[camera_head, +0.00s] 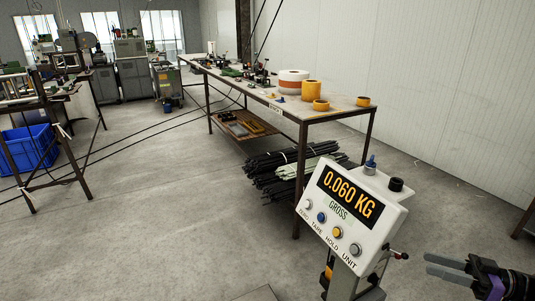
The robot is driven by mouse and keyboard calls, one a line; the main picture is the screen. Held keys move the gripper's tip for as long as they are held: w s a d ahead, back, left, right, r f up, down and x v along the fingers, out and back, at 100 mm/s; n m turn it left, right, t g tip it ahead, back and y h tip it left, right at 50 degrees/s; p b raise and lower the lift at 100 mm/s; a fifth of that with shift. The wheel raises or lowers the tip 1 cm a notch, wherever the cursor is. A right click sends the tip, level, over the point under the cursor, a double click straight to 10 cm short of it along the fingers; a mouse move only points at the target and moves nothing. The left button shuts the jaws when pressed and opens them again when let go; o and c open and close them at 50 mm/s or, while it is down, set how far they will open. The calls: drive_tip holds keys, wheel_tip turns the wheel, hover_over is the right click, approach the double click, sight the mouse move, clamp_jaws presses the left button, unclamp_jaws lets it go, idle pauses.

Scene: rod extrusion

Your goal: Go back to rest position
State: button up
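My gripper (427,264) is at the lower right of the head camera view, partly cut off by the right edge. Its two grey fingers point left, with a narrow gap between them and nothing held. Its dark body has a purple part. The gripper is in the air, to the right of a white scale display (351,212) and apart from it. The display reads 0.060 KG, GROSS, and has several buttons under the reading.
A long workbench (335,112) with orange rings and tools stands behind the display. Bundles of dark rods (278,172) lie beneath it. A blue crate (30,147) sits under a table at left. A red-tipped lever (402,255) projects near my fingers. The left-centre floor is clear apart from cables.

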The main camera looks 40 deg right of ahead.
drive_tip(key=w+a+f+n+g+h, duration=0.1)
drive_tip(key=w+a+f+n+h, duration=0.15)
drive_tip(key=a+f, duration=0.3)
drive_tip(key=s+a+f+g+h+p, duration=0.1)
drive_tip(key=s+a, duration=0.1)
drive_tip(key=a, duration=0.8)
drive_tip(key=s+a+f+h, duration=0.1)
drive_tip(key=s+a+f, duration=0.15)
drive_tip(key=a, duration=0.75)
drive_tip(key=s+a+r+m+h+p, duration=0.1)
drive_tip(key=a+r+m+h, duration=0.2)
drive_tip(key=a+r, duration=0.9)
drive_tip(key=a+m, duration=0.2)
drive_tip(key=a, duration=0.2)
drive_tip(key=shift+s+a+r+p, duration=0.15)
drive_tip(key=shift+r+p, duration=0.2)
